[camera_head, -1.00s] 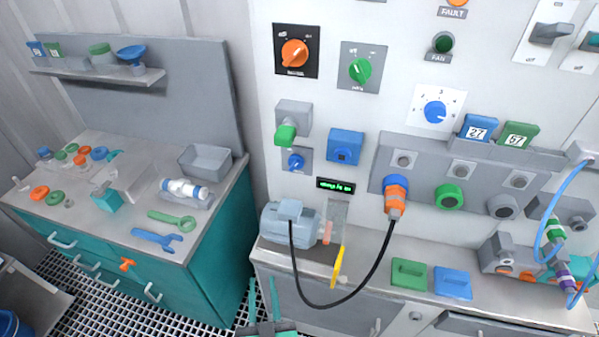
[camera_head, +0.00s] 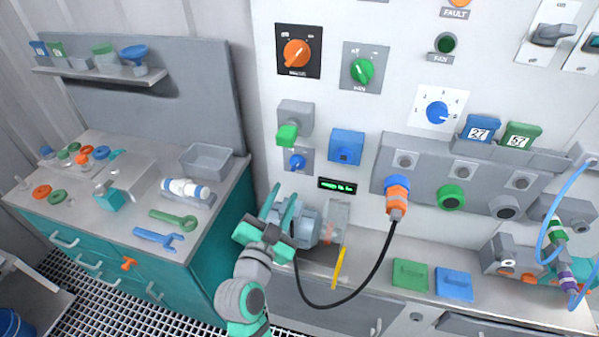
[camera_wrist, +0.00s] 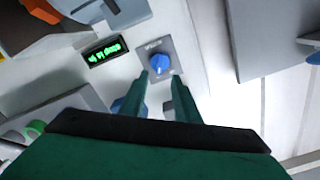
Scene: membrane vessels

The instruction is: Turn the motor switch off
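A small blue rotary knob (camera_head: 297,162) sits on a grey plate on the white wall panel, below a green-tipped lever. In the wrist view the blue knob (camera_wrist: 160,63) shows just past my fingertips, with a label too small to read above it. I cannot confirm from lettering that it is the motor switch. My gripper (camera_head: 284,194) is open and empty, its two teal fingers pointing up toward the panel below the knob. In the wrist view the fingertips (camera_wrist: 159,76) stand apart, on either side of the knob's lower edge; contact cannot be told.
A grey motor (camera_head: 306,227) stands on the counter behind my gripper. A lit green display (camera_head: 337,186), a blue box (camera_head: 345,147) and an orange plug (camera_head: 397,194) with a hanging black cable are to the right. An orange rotary switch (camera_head: 297,53) and green fan knob (camera_head: 362,71) are above.

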